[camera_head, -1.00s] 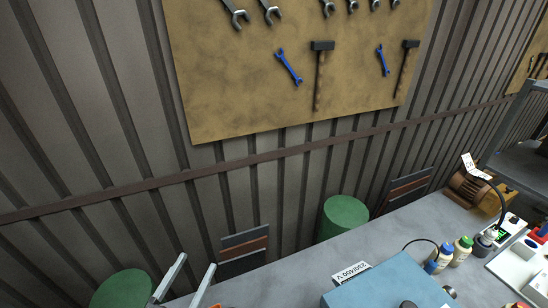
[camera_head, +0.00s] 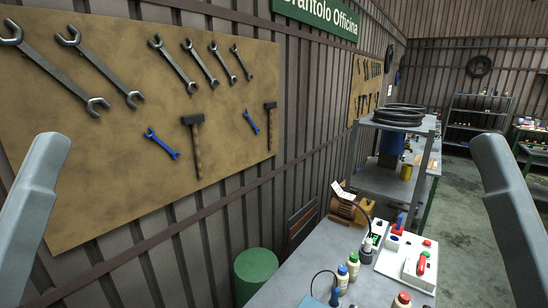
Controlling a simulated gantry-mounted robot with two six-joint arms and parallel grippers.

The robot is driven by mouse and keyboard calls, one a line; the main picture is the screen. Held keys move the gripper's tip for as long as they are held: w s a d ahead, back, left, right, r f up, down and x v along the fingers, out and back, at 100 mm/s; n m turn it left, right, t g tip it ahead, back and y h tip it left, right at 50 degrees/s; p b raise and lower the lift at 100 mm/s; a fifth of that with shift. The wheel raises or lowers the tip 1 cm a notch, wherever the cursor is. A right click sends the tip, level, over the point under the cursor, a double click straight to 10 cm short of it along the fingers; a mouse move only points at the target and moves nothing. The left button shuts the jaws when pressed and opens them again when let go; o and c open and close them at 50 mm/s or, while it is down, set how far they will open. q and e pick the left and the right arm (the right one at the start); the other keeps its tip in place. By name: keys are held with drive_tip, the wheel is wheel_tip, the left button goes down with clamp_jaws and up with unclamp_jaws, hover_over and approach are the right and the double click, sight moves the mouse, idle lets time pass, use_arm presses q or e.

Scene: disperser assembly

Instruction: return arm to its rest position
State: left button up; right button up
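Two pale grey bars of mine stand upright, large and close to the camera. One bar (camera_head: 32,215) is at the left edge, the other (camera_head: 512,215) at the right edge. They are far apart, with nothing between them up close. Neither touches the bench or anything on it. I cannot tell whether they are two fingers of one gripper or parts of both arms. Their lower ends are cut off by the frame. No gripper is seen whole, and no held object shows.
A grey bench (camera_head: 292,283) holds bottles (camera_head: 347,268), a brown motor-like device (camera_head: 347,210) and a white tray (camera_head: 398,262). A green drum (camera_head: 256,272) stands by the wall. A tool board (camera_head: 110,160) hangs left. A shelf (camera_head: 385,180) stands beyond the bench; open floor lies right.

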wheel_tip(320, 180, up, 17)
drive_tip(key=p, duration=1.4)
drive_tip(key=shift+f, duration=0.2)
